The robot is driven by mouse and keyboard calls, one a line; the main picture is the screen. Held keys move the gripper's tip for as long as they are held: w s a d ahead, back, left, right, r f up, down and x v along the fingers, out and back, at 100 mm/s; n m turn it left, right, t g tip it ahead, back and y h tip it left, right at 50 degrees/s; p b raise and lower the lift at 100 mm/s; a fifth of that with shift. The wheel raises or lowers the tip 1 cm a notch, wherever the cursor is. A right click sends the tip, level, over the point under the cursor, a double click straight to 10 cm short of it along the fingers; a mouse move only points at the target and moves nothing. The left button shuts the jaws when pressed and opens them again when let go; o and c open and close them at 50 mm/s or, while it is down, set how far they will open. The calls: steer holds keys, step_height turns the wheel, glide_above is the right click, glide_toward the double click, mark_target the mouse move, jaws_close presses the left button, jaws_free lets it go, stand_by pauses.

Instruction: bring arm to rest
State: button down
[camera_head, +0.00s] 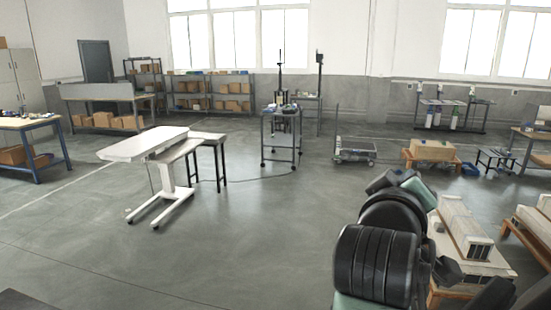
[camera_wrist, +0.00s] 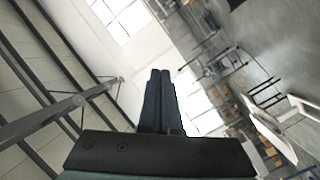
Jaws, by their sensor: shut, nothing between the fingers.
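My gripper (camera_wrist: 160,75) shows in the wrist view, its two dark fingers side by side and touching, with nothing between them. The fingers point toward the far wall and windows, in open air, touching nothing. The wrist view is strongly tilted. In the head view my arm (camera_head: 378,262) is folded at the lower right, with dark rounded links. I cannot make out the gripper's fingers there.
A white lift table (camera_head: 150,143) stands left of centre, beside a small dark-legged table (camera_head: 207,136). A wooden stand with white column parts (camera_head: 463,232) is close to my arm's right. A wheeled cart (camera_head: 354,151) is farther back. The floor ahead is clear.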

steer(key=s+a+r+m+t+y, duration=0.3)
steer(key=s+a+r+t+y, duration=0.6)
steer(key=s+a+r, duration=0.9)
step_height(320, 180, up, 2)
steer(key=a+t, duration=0.3)
steer(key=shift+s+r+t, duration=0.2)
steer(key=shift+s+t, duration=0.1)
steer(key=shift+t, duration=0.1)
